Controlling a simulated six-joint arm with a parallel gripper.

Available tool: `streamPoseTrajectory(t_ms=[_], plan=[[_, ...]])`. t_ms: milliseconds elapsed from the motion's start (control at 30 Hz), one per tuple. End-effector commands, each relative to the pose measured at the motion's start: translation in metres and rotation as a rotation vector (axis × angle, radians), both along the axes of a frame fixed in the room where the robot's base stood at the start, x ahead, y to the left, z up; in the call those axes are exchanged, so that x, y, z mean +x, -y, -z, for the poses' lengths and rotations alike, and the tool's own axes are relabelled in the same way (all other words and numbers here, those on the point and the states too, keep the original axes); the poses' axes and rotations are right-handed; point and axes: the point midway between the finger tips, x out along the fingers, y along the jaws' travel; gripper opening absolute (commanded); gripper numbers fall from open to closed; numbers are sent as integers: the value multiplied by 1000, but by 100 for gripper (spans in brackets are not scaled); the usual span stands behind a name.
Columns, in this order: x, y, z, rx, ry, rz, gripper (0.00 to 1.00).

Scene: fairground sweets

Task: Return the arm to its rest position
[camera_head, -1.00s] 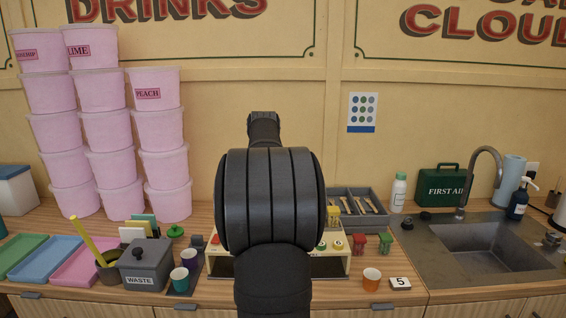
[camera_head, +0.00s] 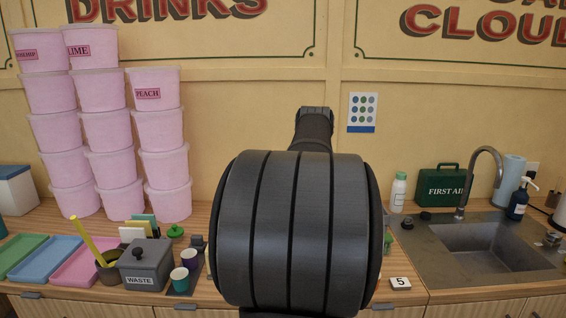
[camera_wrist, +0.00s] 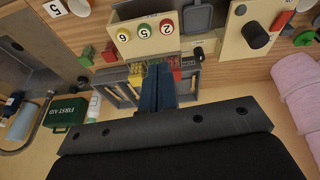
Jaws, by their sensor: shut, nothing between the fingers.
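My gripper (camera_wrist: 157,88) shows in the wrist view with its two dark blue fingers together and nothing between them. The fingers overlap the view of a grey divided tray (camera_wrist: 122,92) holding wooden-handled tools. I cannot tell the height of the fingertips above the counter. In the head view my arm's large dark joint fills the middle, and the gripper is hidden.
A cream box with numbered discs (camera_wrist: 147,33) is near the tray. Stacked pink tubs (camera_head: 160,130) and a lidded waste bin (camera_head: 145,262) stand left. A sink (camera_head: 490,245) and green first-aid box (camera_head: 440,181) are right. The wall is behind.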

Motion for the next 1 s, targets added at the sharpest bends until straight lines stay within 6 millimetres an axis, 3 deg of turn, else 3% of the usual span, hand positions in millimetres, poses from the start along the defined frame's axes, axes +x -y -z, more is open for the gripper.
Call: streamPoseTrajectory(t_ms=[200,467,567,700,900,1000], plan=[[0,0,0,0,0,0,2],[0,-7,-1,-22,-2,-53,53],[-1,-27,-5,-84,-10,-202,73],[-5,-70,-14,-233,-36,-548,100],[-17,-126,-29,-450,-81,-1037,100],[-22,-145,-35,-529,-101,-1209,100]])
